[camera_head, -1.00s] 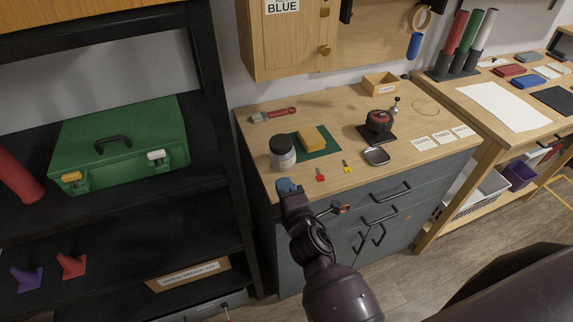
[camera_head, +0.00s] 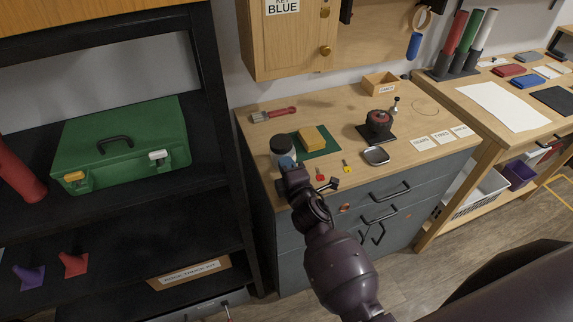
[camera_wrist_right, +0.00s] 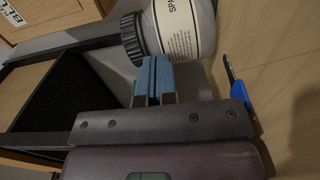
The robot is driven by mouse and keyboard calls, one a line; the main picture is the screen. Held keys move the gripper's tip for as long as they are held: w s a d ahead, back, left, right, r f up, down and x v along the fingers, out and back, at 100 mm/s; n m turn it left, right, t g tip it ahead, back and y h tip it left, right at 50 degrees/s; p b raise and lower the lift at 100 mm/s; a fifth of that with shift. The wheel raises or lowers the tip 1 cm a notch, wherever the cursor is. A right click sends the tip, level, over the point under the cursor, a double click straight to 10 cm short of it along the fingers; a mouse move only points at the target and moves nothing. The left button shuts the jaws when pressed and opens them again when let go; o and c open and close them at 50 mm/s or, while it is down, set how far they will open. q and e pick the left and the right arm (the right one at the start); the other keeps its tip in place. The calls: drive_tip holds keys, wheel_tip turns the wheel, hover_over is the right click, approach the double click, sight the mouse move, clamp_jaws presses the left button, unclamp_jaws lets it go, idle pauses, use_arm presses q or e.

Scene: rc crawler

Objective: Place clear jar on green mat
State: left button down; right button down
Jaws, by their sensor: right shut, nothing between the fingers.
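The clear jar (camera_head: 283,146) with a dark lid and pale label stands upright on the wooden counter at the left edge of the green mat (camera_head: 326,143); I cannot tell whether it overlaps the mat. A yellow block (camera_head: 313,138) sits on the mat. My right gripper (camera_head: 287,163) is just in front of the jar, its blue fingertips shut and empty. In the right wrist view the jar (camera_wrist_right: 185,28) lies just beyond the closed fingertips (camera_wrist_right: 154,75); whether they touch it is unclear. My left gripper is not in view.
A red key tag (camera_head: 320,174) and yellow key tag (camera_head: 346,166) lie in front of the mat. A black shelf with a green case (camera_head: 120,145) stands left.

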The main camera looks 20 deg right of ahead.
drive_tip(key=w+d, duration=0.5)
drive_tip(key=shift+w+d, duration=0.2)
drive_tip(key=shift+w, duration=0.1)
drive_tip(key=shift+s+a, duration=0.1)
